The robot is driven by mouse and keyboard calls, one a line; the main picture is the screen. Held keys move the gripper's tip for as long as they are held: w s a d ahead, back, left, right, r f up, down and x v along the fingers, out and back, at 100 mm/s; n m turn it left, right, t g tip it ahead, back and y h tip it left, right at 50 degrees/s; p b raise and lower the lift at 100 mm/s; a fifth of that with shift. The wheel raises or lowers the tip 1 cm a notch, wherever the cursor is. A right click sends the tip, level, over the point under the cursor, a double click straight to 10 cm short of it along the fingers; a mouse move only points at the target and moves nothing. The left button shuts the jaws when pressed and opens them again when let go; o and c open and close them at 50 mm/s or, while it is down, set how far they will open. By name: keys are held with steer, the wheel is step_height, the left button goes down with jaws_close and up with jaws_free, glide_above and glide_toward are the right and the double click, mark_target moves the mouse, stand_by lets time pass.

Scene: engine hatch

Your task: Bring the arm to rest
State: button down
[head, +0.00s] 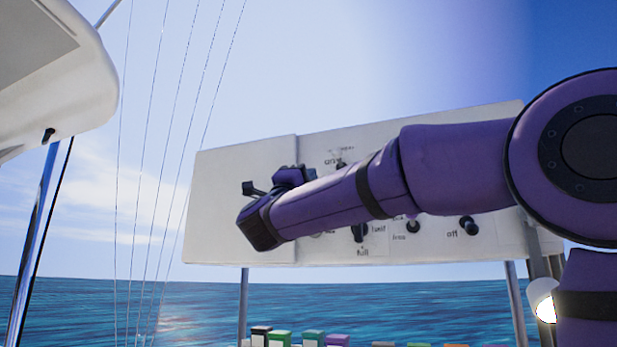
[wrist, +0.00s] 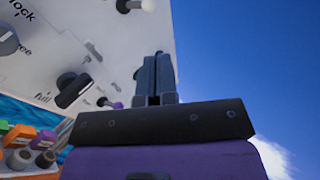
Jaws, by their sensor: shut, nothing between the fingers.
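My gripper (wrist: 157,75) is in the middle of the wrist view, its two dark fingers together and empty. Dark parts show at the arm's far end there, but the fingers are hard to make out. I cannot tell how far the gripper is from the panel.
The panel carries a dark knob (head: 360,233) above "full", another knob (head: 468,226) beside "off", and other controls. Several coloured blocks (head: 279,338) stand along the bottom edge. A white overhang (head: 60,85) is at upper left, with thin lines beside it. Open sky lies right of the gripper.

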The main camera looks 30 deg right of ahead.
stand_by(0.3)
steer(key=s+a+f+n+t+y, duration=0.2)
steer(key=a+f+n+t+y, duration=0.15)
steer(key=f+n+y, duration=0.8)
steer(key=s+a+f+n+t+y, duration=0.1)
steer(key=a+f+n+t+y, duration=0.25)
steer(key=f+n+y, duration=0.85)
steer(key=s+d+f+n+g, duration=0.3)
steer(key=s+f+n+g, duration=0.6)
steer(key=s+f, duration=1.1)
steer(key=g, duration=0.3)
steer(key=shift+f+g+y, duration=0.2)
steer(key=shift+g+y, duration=0.15)
steer(key=shift+g, duration=0.05)
